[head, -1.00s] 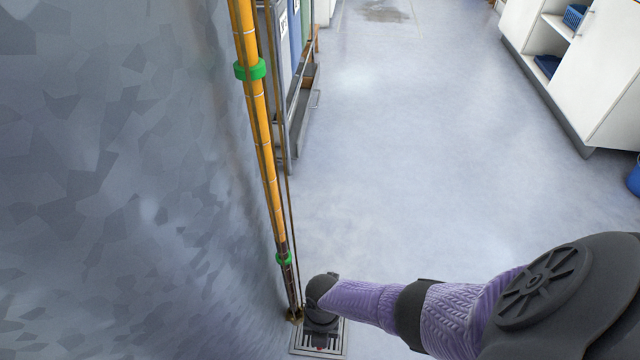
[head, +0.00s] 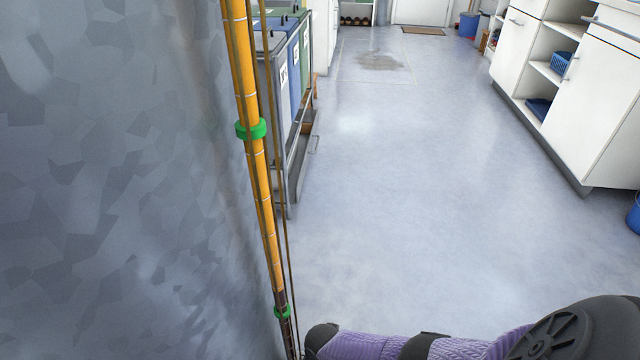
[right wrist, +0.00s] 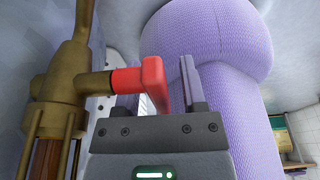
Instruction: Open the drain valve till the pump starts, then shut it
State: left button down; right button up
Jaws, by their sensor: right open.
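The drain valve shows in the right wrist view as a brass body (right wrist: 62,75) with a side stem ending in a red handle (right wrist: 152,78). My right gripper (right wrist: 158,92) is open, with the red handle's bent end between its fingers. The handle partly hides the left-hand finger, and I cannot tell whether either finger touches it. In the head view only part of my right arm shows at the bottom edge; its gripper and the valve are out of that picture. My left gripper is in neither view. No pump can be made out.
A yellow pipe (head: 247,80) with green clamps (head: 251,129) runs down beside the grey wall (head: 110,180) at the left. Bins (head: 293,75) stand in a rack behind it. White cabinets (head: 610,120) line the right. The floor (head: 420,200) between is clear.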

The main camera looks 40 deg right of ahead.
jog(key=p+v, duration=0.6)
jog(key=v, duration=0.4)
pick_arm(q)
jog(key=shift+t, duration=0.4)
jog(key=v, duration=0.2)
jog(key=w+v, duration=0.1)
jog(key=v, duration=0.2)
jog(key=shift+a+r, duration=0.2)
